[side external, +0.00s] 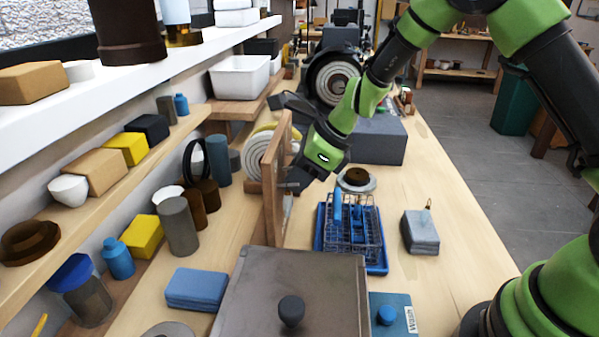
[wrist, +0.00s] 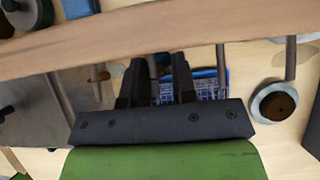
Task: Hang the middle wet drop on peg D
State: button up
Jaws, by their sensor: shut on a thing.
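My gripper (side external: 300,180) is at the wooden peg board (side external: 273,180), on its right side, back beyond the wire basket. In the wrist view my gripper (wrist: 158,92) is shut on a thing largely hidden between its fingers. I cannot make out whether it is the middle drop. The board's edge (wrist: 150,38) crosses the wrist view just ahead of the fingers, with several pegs (wrist: 221,62) sticking out. Peg letters are not readable, so I cannot tell which is D. A blue wire basket (side external: 372,235) with upright blue pieces (side external: 337,210) stands in a blue tray (side external: 379,269).
A grey box with a black knob (side external: 291,308) stands in front of the board. A grey block (side external: 420,232) is right of the tray; a round dark-topped piece (side external: 356,180) is behind it. Shelves (side external: 165,143) with cans and blocks line the left. The bench at right is mostly clear.

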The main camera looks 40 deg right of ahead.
jog(key=shift+w+a+r, duration=0.1)
jog(key=shift+w+a, duration=0.15)
jog(key=shift+a, duration=0.25)
jog(key=o, duration=0.8)
jog(key=shift+o, duration=0.2)
jog(key=shift+v, duration=0.95)
jog(key=s+d+r, duration=0.3)
jog(key=r, duration=0.1)
jog(key=shift+s+d, duration=0.25)
jog(key=shift+d, duration=0.15)
jog(key=shift+r, duration=0.2)
